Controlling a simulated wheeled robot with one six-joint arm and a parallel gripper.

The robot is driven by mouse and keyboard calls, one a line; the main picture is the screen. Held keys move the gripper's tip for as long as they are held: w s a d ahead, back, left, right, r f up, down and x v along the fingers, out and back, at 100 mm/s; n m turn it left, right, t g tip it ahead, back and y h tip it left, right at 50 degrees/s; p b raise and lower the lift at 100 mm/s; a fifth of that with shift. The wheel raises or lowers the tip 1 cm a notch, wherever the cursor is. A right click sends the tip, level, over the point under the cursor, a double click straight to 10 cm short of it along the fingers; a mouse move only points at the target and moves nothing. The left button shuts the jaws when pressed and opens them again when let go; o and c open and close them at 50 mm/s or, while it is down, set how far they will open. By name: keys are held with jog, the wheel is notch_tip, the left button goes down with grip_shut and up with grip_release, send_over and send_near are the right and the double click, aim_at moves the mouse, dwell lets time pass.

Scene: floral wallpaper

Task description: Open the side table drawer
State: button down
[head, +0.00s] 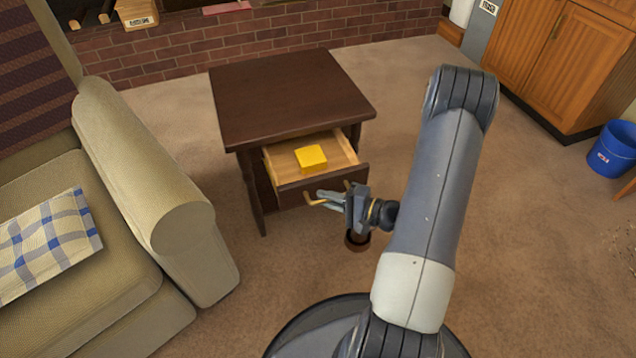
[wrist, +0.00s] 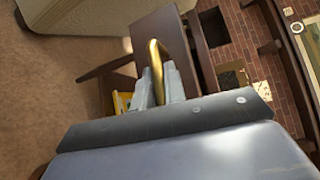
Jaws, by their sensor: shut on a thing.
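The dark brown side table (head: 290,92) stands in the middle of the head view. Its drawer (head: 322,184) is pulled partly out, with a light wooden inside and a yellow block (head: 311,159) in it. My gripper (head: 325,198) is at the drawer front, shut on the brass handle (head: 314,203). In the wrist view the fingers (wrist: 157,88) are closed around the curved brass handle (wrist: 156,62). The drawer front (wrist: 177,42) is just beyond them. A bit of yellow (wrist: 122,101) shows beside the fingers.
A beige sofa (head: 150,190) with a checked cushion stands close on the left. A brick wall (head: 210,45) is behind the table. Wooden cabinets (head: 555,50) and a blue bucket (head: 612,148) are at right. Carpet (head: 530,250) is free at the right.

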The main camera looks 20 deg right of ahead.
jog(key=shift+s+b, duration=0.5)
jog(key=shift+s, duration=1.95)
jog(key=c, duration=1.5)
grip_release()
jog(key=shift+d, duration=0.1)
jog(key=p+v, duration=0.2)
jog(key=v, duration=0.8)
jog(key=shift+s+d, duration=0.2)
jog(key=shift+s, duration=0.1)
jog(key=shift+b+x, duration=1)
jog(key=shift+x, duration=4.5)
jog(key=shift+r, duration=0.1)
